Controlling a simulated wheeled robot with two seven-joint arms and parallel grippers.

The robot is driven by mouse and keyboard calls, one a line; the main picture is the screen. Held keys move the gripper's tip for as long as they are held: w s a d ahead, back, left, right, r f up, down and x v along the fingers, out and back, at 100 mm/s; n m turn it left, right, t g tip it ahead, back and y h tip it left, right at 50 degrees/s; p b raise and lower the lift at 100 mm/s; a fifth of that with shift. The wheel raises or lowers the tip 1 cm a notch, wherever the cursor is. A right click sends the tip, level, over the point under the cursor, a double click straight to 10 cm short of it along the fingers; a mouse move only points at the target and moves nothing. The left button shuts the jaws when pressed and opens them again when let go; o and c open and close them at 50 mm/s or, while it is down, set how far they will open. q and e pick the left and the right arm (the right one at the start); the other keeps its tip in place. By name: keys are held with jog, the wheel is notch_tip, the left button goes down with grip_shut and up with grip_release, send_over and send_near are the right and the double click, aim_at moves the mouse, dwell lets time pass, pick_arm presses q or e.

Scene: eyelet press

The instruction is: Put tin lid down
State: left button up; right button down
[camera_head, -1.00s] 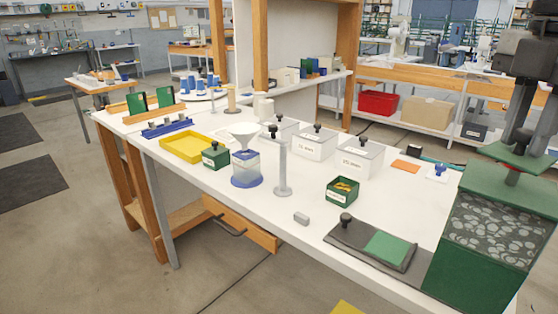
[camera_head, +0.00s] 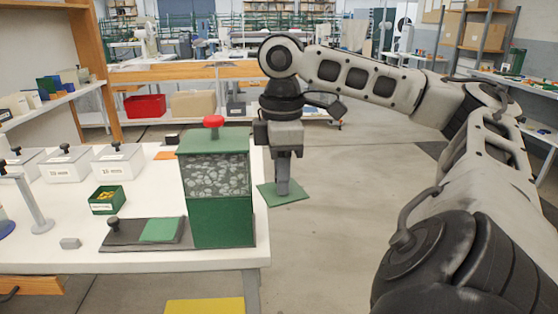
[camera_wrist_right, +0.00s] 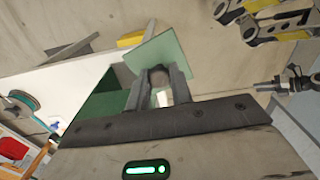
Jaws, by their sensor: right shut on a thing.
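The tin lid (camera_head: 284,197) is a thin green square plate. My right gripper (camera_head: 283,178) is shut on it from above and holds it roughly level in the air, right of the tall green box and past the table's right end, with floor showing behind it. The lid (camera_wrist_right: 166,48) also shows in the right wrist view at the fingertips (camera_wrist_right: 158,78). What the fingers grip on the lid is hard to make out. My left gripper is not in view.
The tall green box (camera_head: 220,221) with a patterned band and red knob (camera_head: 213,121) stands at the table's right end. Left of it are a dark board (camera_head: 120,235) with a green square (camera_head: 162,229), a grey block (camera_head: 70,243) and a small open green box (camera_head: 107,207).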

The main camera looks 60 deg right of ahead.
jog(key=shift+a+f+m, duration=0.2)
jog(key=shift+f+m, duration=0.1)
jog(key=shift+f, duration=0.35)
jog(key=shift+s+f, duration=0.1)
jog(key=shift+f, duration=0.15)
jog(key=shift+a+f+m, duration=0.1)
jog(key=shift+f+m, duration=0.05)
jog(key=shift+m, duration=0.15)
